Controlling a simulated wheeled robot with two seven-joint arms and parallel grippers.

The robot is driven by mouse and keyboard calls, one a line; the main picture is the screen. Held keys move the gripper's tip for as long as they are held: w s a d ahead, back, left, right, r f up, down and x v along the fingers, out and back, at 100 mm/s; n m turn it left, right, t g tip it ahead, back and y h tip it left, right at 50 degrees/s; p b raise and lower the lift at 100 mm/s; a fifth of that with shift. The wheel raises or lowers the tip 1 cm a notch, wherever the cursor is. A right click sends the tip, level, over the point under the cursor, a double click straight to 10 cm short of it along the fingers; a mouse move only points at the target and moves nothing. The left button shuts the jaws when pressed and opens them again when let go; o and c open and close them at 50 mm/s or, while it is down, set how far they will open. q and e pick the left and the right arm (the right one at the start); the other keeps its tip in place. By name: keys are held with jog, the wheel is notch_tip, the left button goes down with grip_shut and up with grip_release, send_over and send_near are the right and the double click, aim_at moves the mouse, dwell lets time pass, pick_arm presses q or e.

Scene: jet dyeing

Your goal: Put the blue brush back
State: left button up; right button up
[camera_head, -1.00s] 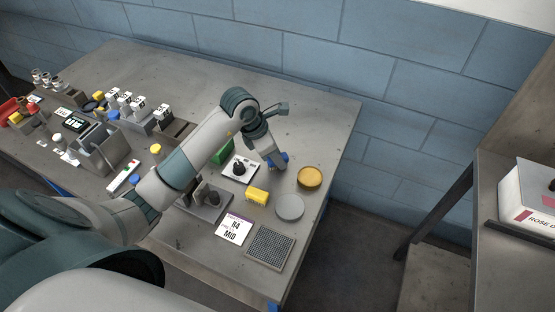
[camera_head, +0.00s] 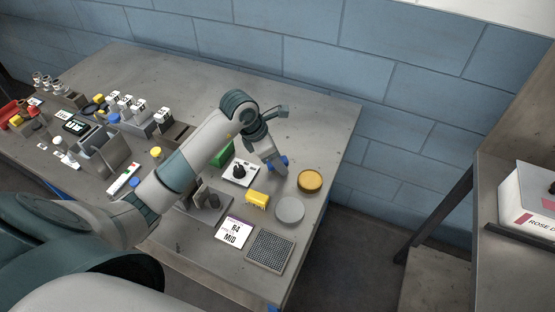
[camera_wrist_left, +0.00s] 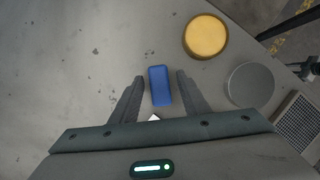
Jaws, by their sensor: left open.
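The blue brush (camera_wrist_left: 160,86) lies on the table between the two open fingers of my left gripper (camera_wrist_left: 160,92) in the left wrist view. A gap shows on each side, so the fingers do not touch it there. In the head view the brush (camera_head: 284,161) shows as a small blue patch beside the fingers of my left gripper (camera_head: 278,165), which partly hide it. My right gripper is not in view.
A yellow round dish (camera_head: 310,180), a grey disc (camera_head: 290,209), a yellow brush (camera_head: 257,199) and a dark mesh pad (camera_head: 269,250) are nearby. A white card (camera_head: 234,232) lies in front. The table behind the gripper is clear.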

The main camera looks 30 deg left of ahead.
pick_arm(q)
jog(key=b+v, duration=0.2)
jog(key=v, duration=0.9)
jog(key=shift+a+r, duration=0.2)
jog(key=shift+r, duration=0.15)
jog(key=shift+s, duration=0.1)
